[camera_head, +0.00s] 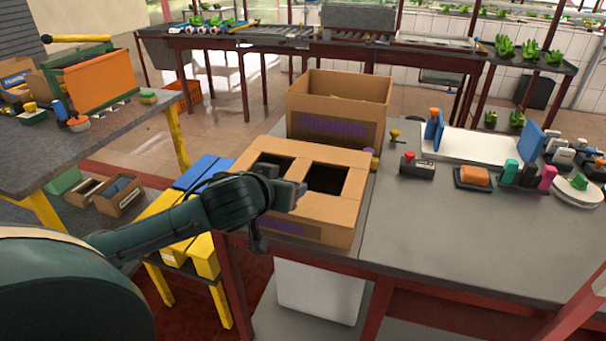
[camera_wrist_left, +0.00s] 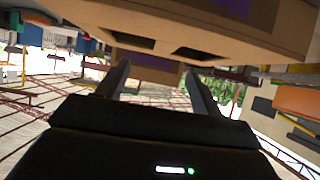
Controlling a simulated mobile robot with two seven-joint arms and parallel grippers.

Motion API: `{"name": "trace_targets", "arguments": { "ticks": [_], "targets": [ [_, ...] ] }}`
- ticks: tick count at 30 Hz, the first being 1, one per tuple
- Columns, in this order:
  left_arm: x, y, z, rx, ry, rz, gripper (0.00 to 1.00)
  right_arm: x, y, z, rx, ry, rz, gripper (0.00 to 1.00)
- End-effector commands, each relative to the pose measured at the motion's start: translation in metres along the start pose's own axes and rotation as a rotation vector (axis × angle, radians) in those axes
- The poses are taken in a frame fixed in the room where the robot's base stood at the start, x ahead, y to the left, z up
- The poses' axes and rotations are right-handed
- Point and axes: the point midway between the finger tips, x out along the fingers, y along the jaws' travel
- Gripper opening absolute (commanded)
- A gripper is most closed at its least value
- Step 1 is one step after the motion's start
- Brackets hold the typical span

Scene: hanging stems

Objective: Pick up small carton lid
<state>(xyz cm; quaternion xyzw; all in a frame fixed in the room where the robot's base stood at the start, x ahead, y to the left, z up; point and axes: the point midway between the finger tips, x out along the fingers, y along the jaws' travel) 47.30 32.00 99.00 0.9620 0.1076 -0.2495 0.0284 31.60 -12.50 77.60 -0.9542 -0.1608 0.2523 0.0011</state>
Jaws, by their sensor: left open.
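A brown cardboard carton with a flat top (camera_head: 348,207) sits at the left end of the grey table in the head view. The top has two dark rectangular openings and looks like the small carton lid; I cannot tell whether it is separate from the box below. My left gripper (camera_head: 291,195) is over this top, near its openings, and hides part of it. In the left wrist view the gripper (camera_wrist_left: 158,70) is open and empty, with the carton top (camera_wrist_left: 190,20) close across the upper part. Contact is not clear. My right gripper is not in view.
A taller open carton (camera_head: 338,118) with purple lettering stands behind. To the right are an orange block (camera_head: 474,176), a stapler-like object (camera_head: 417,165) and a white tray (camera_head: 470,145). The table front at right is clear. Yellow and blue beams lie at left.

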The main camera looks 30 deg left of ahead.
Motion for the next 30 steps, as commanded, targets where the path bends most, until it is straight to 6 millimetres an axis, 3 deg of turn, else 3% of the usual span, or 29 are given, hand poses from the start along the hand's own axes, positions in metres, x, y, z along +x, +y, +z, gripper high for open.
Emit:
{"name": "trace_targets", "arguments": {
  "ticks": [12, 20, 30],
  "targets": [
    [0.067, -0.005, -0.004, -0.009, 0.004, -0.014, 0.66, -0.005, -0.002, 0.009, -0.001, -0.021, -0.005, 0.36],
    [0.086, -0.007, -0.004, -0.007, 0.005, -0.013, 0.66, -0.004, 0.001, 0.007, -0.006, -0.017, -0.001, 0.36],
    [0.127, -0.012, -0.002, -0.007, 0.004, -0.012, 0.66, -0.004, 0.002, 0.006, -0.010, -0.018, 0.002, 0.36]
  ]
}}
